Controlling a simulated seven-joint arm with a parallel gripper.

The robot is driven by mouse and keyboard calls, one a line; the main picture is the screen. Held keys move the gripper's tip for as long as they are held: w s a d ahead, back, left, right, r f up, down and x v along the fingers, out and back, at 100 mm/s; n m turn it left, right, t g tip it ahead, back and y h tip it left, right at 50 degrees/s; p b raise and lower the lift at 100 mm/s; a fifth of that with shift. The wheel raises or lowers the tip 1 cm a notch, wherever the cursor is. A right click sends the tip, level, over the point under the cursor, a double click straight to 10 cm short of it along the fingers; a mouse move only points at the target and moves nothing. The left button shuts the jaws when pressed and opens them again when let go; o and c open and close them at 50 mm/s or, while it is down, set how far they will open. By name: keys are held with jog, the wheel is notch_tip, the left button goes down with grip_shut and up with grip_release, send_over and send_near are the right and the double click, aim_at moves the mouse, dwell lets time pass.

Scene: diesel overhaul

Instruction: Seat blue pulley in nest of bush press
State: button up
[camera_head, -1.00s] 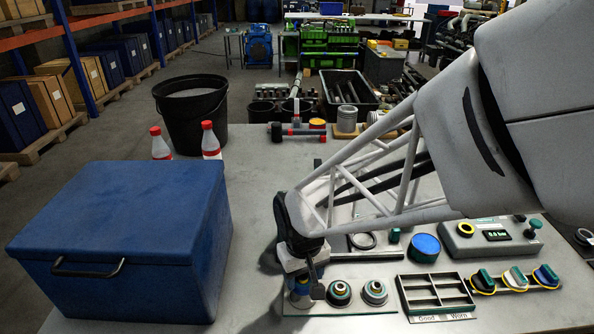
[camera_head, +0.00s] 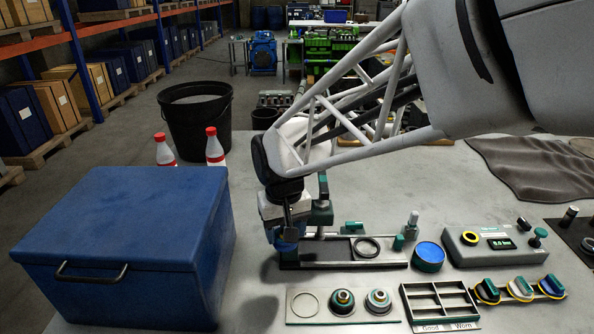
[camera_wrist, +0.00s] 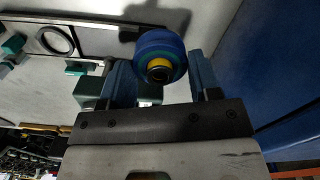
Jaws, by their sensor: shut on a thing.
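The blue pulley (camera_wrist: 158,48), with a green ring and yellow centre, sits between the fingers of my gripper (camera_wrist: 163,78) in the wrist view. In the head view my gripper (camera_head: 286,240) is low at the left end of the bush press (camera_head: 330,262) and hides part of it; the pulley is hard to make out there. The press has a long dark base and teal parts. A dark ring (camera_head: 367,247), which looks like the nest, lies on the base to the right of my gripper. It also shows at the upper left in the wrist view (camera_wrist: 55,41).
A plate (camera_head: 323,317) in front holds an empty ring place and two more pulleys (camera_head: 342,301) (camera_head: 378,301). A blue box (camera_head: 120,240) stands close on the left. A divided tray (camera_head: 440,325), blue round lid (camera_head: 428,256) and gauge box (camera_head: 490,246) are right.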

jog(key=w+a+r, duration=0.2)
jog(key=w+r, duration=0.3)
jog(key=r, duration=0.2)
jog(key=w+d+m, duration=0.1)
jog(key=w+d, duration=0.2)
jog(key=w, duration=0.7)
jog(key=w+d+f+m, duration=0.1)
jog(key=w+d+f, duration=0.2)
jog(key=w+d, duration=0.8)
jog(key=w+d+f+m, duration=0.25)
jog(key=w+d, duration=0.65)
jog(key=w, duration=0.5)
jog(key=s+f+n, duration=0.2)
jog(key=s+f, duration=0.1)
jog(key=s, duration=1.2)
jog(key=s+f+n, duration=0.3)
jog(key=s, duration=1.2)
jog(key=shift+d, duration=0.25)
jog(key=shift+s, duration=0.1)
jog(key=shift+f, duration=0.1)
jog(key=shift+f, duration=3.1)
